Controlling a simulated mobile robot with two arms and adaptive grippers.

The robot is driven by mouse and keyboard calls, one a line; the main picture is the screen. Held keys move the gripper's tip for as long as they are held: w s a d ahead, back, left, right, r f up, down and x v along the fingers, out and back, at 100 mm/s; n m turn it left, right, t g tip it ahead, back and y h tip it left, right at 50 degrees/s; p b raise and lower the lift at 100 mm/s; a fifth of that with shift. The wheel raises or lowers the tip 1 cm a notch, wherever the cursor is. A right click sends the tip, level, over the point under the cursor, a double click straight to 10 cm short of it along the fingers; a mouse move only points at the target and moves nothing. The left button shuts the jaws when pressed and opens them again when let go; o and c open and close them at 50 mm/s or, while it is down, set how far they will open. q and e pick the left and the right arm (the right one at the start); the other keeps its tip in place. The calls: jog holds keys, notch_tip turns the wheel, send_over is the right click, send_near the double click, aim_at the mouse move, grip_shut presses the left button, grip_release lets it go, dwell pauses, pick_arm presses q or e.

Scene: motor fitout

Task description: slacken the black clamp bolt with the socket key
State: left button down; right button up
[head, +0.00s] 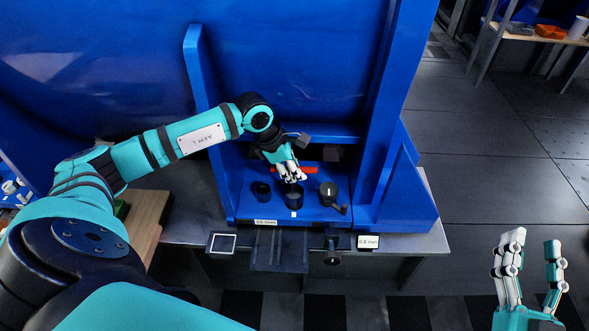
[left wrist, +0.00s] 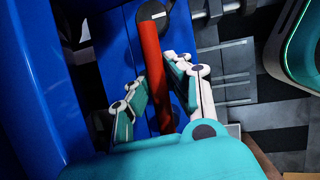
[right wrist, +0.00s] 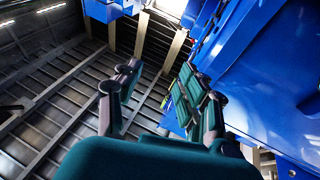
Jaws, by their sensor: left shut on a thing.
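The socket key appears to be the red bar (head: 310,169) at my left gripper (head: 292,176). In the left wrist view its red shaft (left wrist: 151,55) passes between the fingers, which are shut on it. Its far end is over or against a dark round part (left wrist: 150,12) with a white mark. In the head view a black cylinder (head: 294,197) stands just below the fingers in the blue frame. I cannot tell for sure which dark part is the clamp bolt; the fingers hide the contact. My right gripper (head: 530,268) is open and empty, far to the right.
The blue frame (head: 397,205) has upright walls on both sides of the work spot. A dark cup (head: 262,190) and a black part with a lever (head: 329,190) flank the middle cylinder. Small displays (head: 368,241) sit along the front edge. Open floor lies to the right.

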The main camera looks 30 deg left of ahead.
pick_arm(q)
jog(key=shift+f, duration=0.2)
pick_arm(e)
jog(key=shift+s+r+t, duration=0.25)
jog(key=shift+r+t, duration=0.15)
jog(key=shift+r, duration=0.15)
pick_arm(q)
jog(key=shift+f+b, duration=0.15)
jog(key=shift+b, duration=0.15)
pick_arm(e)
jog(key=shift+s+r+t, duration=0.2)
jog(key=shift+r+t, duration=0.1)
jog(key=shift+r, duration=0.2)
pick_arm(q)
jog(key=shift+f, duration=0.2)
pick_arm(e)
jog(key=shift+s+r+t+y, duration=0.3)
jog(key=shift+r+t, duration=0.1)
jog(key=shift+r, duration=0.05)
pick_arm(q)
jog(key=shift+f+b, duration=0.2)
jog(key=shift+b, duration=0.1)
pick_arm(e)
jog(key=shift+s+r+t, duration=0.35)
jog(key=shift+r+t, duration=0.15)
jog(key=shift+r, duration=0.1)
